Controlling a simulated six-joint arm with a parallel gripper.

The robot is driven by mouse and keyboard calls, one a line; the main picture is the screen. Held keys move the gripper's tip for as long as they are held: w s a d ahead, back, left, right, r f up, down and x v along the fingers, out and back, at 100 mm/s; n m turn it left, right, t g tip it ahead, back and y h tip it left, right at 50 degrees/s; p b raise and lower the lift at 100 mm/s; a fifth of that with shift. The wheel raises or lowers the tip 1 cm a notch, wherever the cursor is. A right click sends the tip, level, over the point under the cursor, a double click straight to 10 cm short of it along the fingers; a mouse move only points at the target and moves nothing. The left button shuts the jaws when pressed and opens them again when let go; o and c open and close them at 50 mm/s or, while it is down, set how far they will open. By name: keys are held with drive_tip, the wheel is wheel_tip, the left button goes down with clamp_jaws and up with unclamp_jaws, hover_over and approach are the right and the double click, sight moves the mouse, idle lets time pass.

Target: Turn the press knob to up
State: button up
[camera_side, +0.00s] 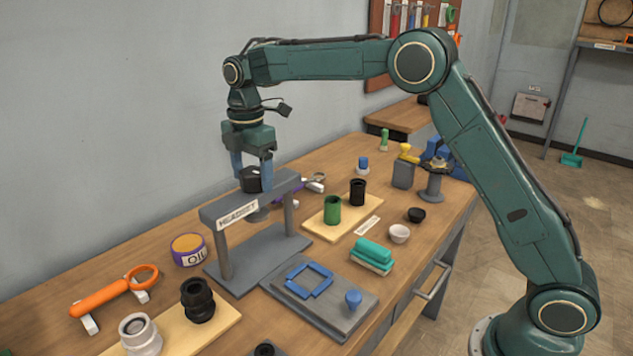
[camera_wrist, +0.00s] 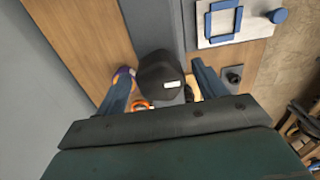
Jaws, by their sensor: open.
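The press (camera_side: 234,212) is a grey frame with a "HEADSET" label on its crossbar, standing on a grey base plate. Its dark knob (camera_side: 250,180) sits on top of the crossbar. In the wrist view the knob (camera_wrist: 158,70) is a round black cap with a white mark near its lower right edge. My gripper (camera_side: 252,182) points down over the press with its blue fingers on either side of the knob. In the wrist view the open fingers (camera_wrist: 160,84) straddle the knob, with a visible gap on both sides. Whether a finger touches it is hard to tell.
A purple "OIL" tin (camera_side: 188,250) and an orange-handled tool (camera_side: 115,290) lie left of the press. A blue square frame on a grey plate (camera_side: 340,310) is in front. Green and black cylinders stand on a wooden board (camera_side: 318,217) to the right. The wall is close behind.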

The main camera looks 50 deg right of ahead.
sight(251, 170)
wheel_tip(251, 170, up, 14)
drive_tip(key=shift+f, duration=0.15)
idle(0.8)
idle(0.4)
